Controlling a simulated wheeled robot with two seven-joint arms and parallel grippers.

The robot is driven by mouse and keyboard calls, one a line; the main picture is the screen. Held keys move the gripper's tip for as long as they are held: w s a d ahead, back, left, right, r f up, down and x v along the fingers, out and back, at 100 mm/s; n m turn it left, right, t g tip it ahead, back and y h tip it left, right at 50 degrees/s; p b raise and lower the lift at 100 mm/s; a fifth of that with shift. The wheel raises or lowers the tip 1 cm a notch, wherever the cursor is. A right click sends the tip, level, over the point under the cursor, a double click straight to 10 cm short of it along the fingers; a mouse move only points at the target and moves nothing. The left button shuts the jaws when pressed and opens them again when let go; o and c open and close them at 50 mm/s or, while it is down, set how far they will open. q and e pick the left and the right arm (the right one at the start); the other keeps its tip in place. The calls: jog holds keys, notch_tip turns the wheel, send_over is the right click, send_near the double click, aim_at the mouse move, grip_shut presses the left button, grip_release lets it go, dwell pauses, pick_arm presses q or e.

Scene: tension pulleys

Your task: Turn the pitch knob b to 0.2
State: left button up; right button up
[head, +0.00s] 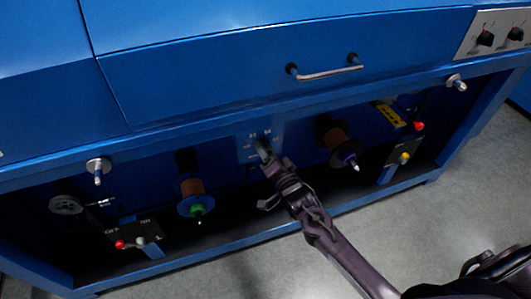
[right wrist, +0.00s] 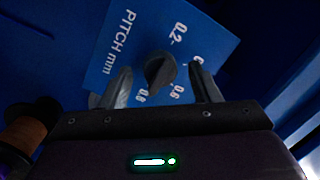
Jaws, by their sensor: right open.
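The black pitch knob (right wrist: 160,70) sits on a blue panel (right wrist: 105,75) marked "PITCH mm" in the right wrist view. White scale figures, among them 0.2, 0.6 and 0.8, run around it; its narrow end seems to lean toward the 0.8 side, away from 0.2. My right gripper (right wrist: 161,67) is open, one finger on each side of the knob, with a visible gap at both sides. In the head view my right gripper (head: 263,152) reaches the small panel (head: 245,146) under the cabinet and hides most of the knob.
A spool with a green hub (head: 196,208) hangs left of my gripper and one with a purple hub (head: 350,160) hangs right. Small boxes with red knobs (head: 120,244) stand farther out. The blue cabinet's lower edge and drawer handle (head: 325,73) are above.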

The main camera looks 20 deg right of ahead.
jog(key=shift+w, duration=0.2)
jog(key=shift+c, duration=0.2)
jog(key=c, duration=0.9)
jog(key=shift+c, duration=0.2)
